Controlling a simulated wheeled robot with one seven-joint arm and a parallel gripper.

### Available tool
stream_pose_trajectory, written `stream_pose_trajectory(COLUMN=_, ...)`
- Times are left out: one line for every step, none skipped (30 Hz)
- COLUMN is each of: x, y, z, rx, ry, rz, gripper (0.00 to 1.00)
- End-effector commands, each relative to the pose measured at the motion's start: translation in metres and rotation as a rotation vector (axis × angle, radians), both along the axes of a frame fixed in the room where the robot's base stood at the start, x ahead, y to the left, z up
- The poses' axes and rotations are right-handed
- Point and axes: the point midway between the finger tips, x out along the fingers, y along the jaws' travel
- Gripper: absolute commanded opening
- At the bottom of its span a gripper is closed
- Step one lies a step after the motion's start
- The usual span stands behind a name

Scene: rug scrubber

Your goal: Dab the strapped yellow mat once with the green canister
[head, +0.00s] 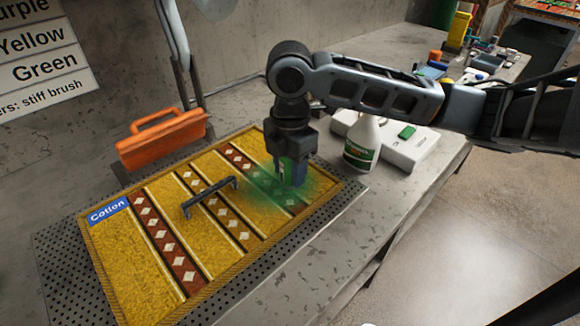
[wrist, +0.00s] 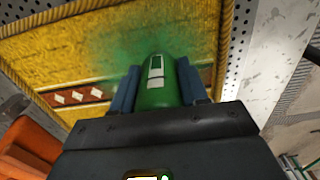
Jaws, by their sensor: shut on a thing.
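The yellow mat (head: 130,250), with red diamond bands and a blue "Cotton" label (head: 108,211), lies on a perforated metal plate. A dark strap handle (head: 209,196) stands across its middle. My gripper (head: 292,178) is over the mat's right part, pointing down. In the wrist view its blue fingers are shut on the green canister (wrist: 158,85), which has a white label. A green haze spreads over the mat (wrist: 60,55) around the canister's end. I cannot tell whether the canister touches the mat.
An orange clamp-like handle (head: 162,138) stands at the mat's back left edge. A white spray bottle with a green label (head: 362,142) and a white box with a green button (head: 407,132) stand behind my gripper. The perforated plate (head: 60,262) borders the mat. Bare bench lies at front right.

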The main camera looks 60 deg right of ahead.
Motion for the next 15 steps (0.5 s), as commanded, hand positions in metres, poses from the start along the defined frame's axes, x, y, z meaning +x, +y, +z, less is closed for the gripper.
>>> stream_pose_trajectory(x=-0.001, y=0.0, z=-0.002, rx=0.001, ry=0.004, rz=0.0, gripper=0.17)
stream_pose_trajectory(x=-0.001, y=0.0, z=-0.002, rx=0.001, ry=0.004, rz=0.0, gripper=0.17)
stream_pose_trajectory(x=-0.001, y=0.0, z=-0.001, rx=0.001, ry=0.005, rz=0.0, gripper=0.17)
stream_pose_trajectory(x=-0.001, y=0.0, z=0.0, rx=0.001, ry=0.005, rz=0.0, gripper=0.17)
stream_pose_trajectory(x=-0.001, y=0.0, z=0.001, rx=0.001, ry=0.005, rz=0.0, gripper=0.17)
stream_pose_trajectory(x=-0.001, y=0.0, z=0.004, rx=0.001, ry=0.004, rz=0.0, gripper=0.17)
stream_pose_trajectory(x=-0.001, y=0.0, z=0.006, rx=0.001, ry=0.004, rz=0.0, gripper=0.17)
stream_pose_trajectory(x=-0.001, y=0.0, z=0.008, rx=0.001, ry=0.004, rz=0.0, gripper=0.17)
stream_pose_trajectory(x=-0.001, y=0.0, z=0.011, rx=0.001, ry=0.003, rz=0.0, gripper=0.17)
stream_pose_trajectory(x=0.0, y=0.0, z=0.013, rx=0.001, ry=0.003, rz=0.0, gripper=0.17)
stream_pose_trajectory(x=0.0, y=0.0, z=0.015, rx=0.001, ry=0.003, rz=0.0, gripper=0.17)
stream_pose_trajectory(x=0.0, y=0.001, z=0.018, rx=0.001, ry=0.003, rz=0.0, gripper=0.17)
stream_pose_trajectory(x=0.0, y=0.001, z=0.02, rx=0.001, ry=0.003, rz=0.0, gripper=0.17)
stream_pose_trajectory(x=0.0, y=0.0, z=0.022, rx=0.001, ry=0.003, rz=0.0, gripper=0.17)
stream_pose_trajectory(x=0.0, y=0.0, z=0.024, rx=0.001, ry=0.003, rz=0.0, gripper=0.17)
